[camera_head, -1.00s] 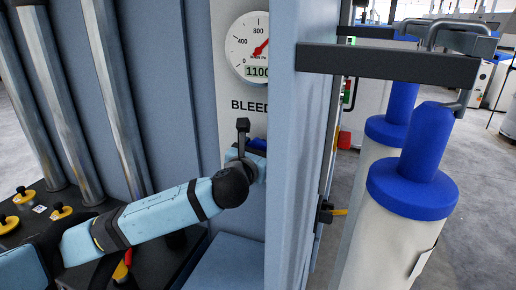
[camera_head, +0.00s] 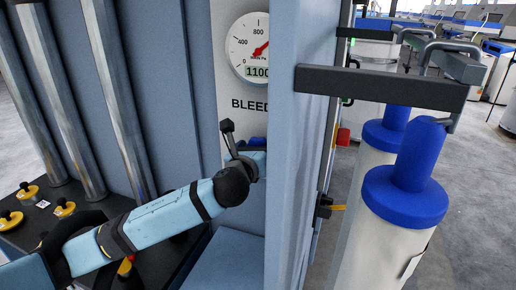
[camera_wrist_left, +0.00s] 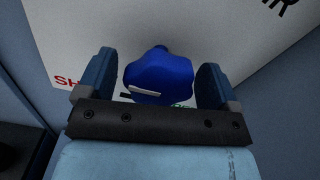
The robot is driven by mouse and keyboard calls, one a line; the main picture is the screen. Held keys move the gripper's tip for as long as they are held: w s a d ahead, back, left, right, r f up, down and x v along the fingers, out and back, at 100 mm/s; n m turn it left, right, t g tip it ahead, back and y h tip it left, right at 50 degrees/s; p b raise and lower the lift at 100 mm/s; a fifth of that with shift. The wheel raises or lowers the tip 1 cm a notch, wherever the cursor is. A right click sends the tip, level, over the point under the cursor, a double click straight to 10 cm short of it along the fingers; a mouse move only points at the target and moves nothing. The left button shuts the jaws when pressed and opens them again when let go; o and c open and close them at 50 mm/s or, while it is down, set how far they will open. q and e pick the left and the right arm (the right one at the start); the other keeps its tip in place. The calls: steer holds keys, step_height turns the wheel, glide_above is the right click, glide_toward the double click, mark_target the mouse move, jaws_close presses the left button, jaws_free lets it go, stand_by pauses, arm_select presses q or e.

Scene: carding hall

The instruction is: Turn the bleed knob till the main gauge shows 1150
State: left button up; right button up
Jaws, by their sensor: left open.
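The main gauge (camera_head: 250,46) is a round white dial with a red needle and a digital window reading 1100, in the head view. Its panel carries the word BLEED below it. In the left wrist view the blue bleed knob (camera_wrist_left: 158,76) has a white mark line and sits between the two open fingers of my left gripper (camera_wrist_left: 157,84), with a gap on each side. In the head view my left gripper (camera_head: 254,152) is at the panel below BLEED, mostly hidden by its wrist and the blue cabinet edge. My right gripper is not in view.
A blue cabinet wall (camera_head: 290,180) stands right of the panel, with a dark horizontal bar (camera_head: 380,88) jutting from it. White cylinders with blue tops (camera_head: 405,195) stand further right. Yellow-capped knobs (camera_head: 28,191) and metal tubes (camera_head: 60,100) are at left.

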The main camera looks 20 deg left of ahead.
arm_select(q)
steer(key=shift+s, duration=0.1)
steer(key=s+b, duration=0.2)
steer(key=s, duration=1.1)
steer(key=shift+s+a, duration=0.25)
steer(key=shift+s, duration=0.1)
steer(key=s+d+f+n+g+h+p, duration=0.1)
steer(key=s+f+n+g, duration=0.1)
steer(key=f+n, duration=0.5)
steer(key=s+d+f+n+g+h+p, duration=0.1)
steer(key=s+f+n, duration=0.4)
steer(key=f, duration=0.8)
steer(key=s+f+n+g+h+p, duration=0.1)
steer(key=s+f+n+g, duration=0.2)
steer(key=f+n, duration=0.7)
steer(key=shift+s+d, duration=0.4)
steer(key=shift+s, duration=0.05)
steer(key=s+a+f+n+g+p, duration=0.1)
steer(key=s+a+f+n, duration=0.1)
steer(key=s+f+n, duration=0.6)
steer(key=shift+s+a+f+n, duration=0.15)
steer(key=shift+s+a+n, duration=0.2)
steer(key=shift+s, duration=0.45)
